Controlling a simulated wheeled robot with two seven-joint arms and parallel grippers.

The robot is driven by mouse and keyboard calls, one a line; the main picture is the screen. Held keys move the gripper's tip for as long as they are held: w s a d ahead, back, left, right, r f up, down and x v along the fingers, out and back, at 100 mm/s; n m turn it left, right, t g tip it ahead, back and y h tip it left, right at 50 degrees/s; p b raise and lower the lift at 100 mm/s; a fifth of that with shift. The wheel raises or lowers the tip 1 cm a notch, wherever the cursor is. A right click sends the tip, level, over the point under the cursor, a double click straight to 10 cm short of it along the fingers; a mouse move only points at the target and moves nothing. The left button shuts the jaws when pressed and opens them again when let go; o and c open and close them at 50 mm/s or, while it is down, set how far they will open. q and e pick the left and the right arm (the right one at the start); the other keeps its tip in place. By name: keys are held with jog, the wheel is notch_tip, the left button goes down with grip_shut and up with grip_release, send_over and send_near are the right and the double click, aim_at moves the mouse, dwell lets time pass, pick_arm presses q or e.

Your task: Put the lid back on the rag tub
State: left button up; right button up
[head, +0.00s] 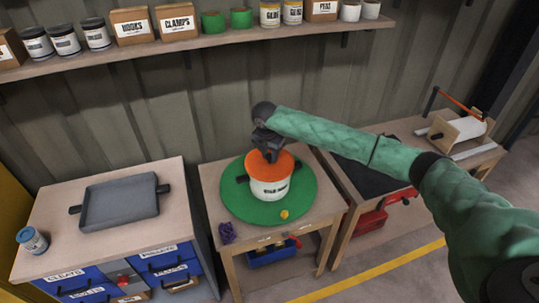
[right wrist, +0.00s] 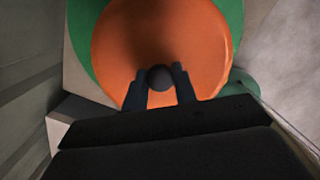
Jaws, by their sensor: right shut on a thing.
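The white rag tub (head: 271,190), with a dark label and dark side handles, stands on a round green mat (head: 235,203) on the middle table. The orange lid (head: 285,162) is over the tub's mouth; I cannot tell whether it is fully seated or just above the rim. My right gripper (head: 268,154) is above the lid, pointing down. In the right wrist view, its fingers (right wrist: 161,88) are shut on the lid's dark round knob (right wrist: 160,77), and the orange lid (right wrist: 200,45) fills much of the picture. My left gripper is not in view.
A purple rag (head: 227,232) and a small yellow item (head: 284,214) lie near the mat's front. A grey tray (head: 120,201) and blue-lidded jar (head: 32,240) are on the left cabinet. A shelf (head: 200,42) with tins and boxes runs along the wall behind.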

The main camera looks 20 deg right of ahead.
jog(key=shift+p, duration=0.75)
dwell(0.8)
jog(key=shift+f+p, duration=0.15)
jog(key=shift+p, duration=0.25)
dwell(0.9)
jog(key=shift+p, duration=0.45)
dwell(0.4)
dwell(0.4)
jog(key=o, duration=1.5)
jog(key=shift+r+p, duration=2.95)
jog(key=shift+r, duration=0.6)
